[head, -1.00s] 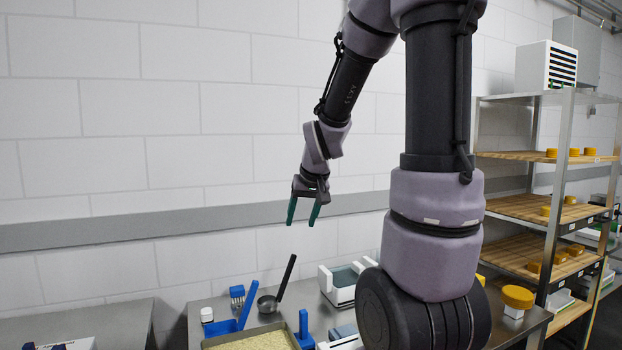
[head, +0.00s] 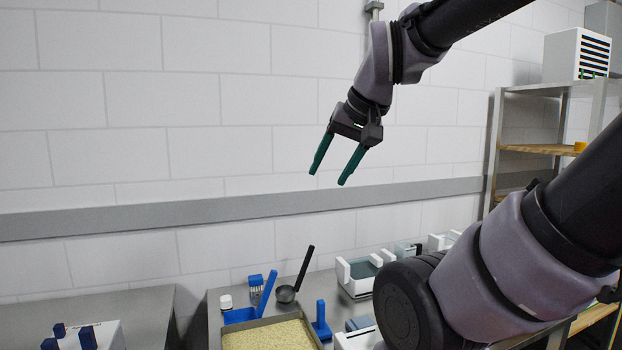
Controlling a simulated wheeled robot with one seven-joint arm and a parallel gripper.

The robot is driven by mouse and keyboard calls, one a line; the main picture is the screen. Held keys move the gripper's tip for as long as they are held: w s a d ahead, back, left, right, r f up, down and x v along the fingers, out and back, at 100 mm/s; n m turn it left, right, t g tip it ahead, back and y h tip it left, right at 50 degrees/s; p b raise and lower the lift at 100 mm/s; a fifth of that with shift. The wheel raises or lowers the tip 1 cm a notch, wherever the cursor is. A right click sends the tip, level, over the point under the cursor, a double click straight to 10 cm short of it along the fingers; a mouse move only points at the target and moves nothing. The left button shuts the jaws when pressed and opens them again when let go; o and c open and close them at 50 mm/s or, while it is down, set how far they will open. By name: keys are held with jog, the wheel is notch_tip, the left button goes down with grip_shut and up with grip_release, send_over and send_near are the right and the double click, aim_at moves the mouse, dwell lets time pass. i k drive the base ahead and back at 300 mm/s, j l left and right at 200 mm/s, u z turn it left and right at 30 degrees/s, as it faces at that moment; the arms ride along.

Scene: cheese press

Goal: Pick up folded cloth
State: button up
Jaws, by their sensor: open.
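My gripper (head: 338,158) is open and empty, with its green fingers pointing down in front of the wall, well above the worktop. I cannot make out the folded cloth for certain. A flat grey-blue piece (head: 360,322) shows at the front of the worktop, partly cut off by my arm. Another grey-blue surface (head: 364,268) lies inside a white holder (head: 345,277) farther back. I cannot tell whether either one is cloth.
The steel worktop (head: 212,322) carries a tray of pale grains (head: 268,335), a blue scoop (head: 266,292), a black-handled ladle (head: 286,294) and a blue tool (head: 321,322). A shelf rack (head: 497,150) stands at the right. My arm hides the worktop's right part.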

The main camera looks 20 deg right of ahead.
aim_at(364, 321)
jog(key=z, duration=0.75)
jog(key=i+l+u, duration=0.1)
jog(key=l+u, duration=0.65)
jog(key=i+j, duration=0.05)
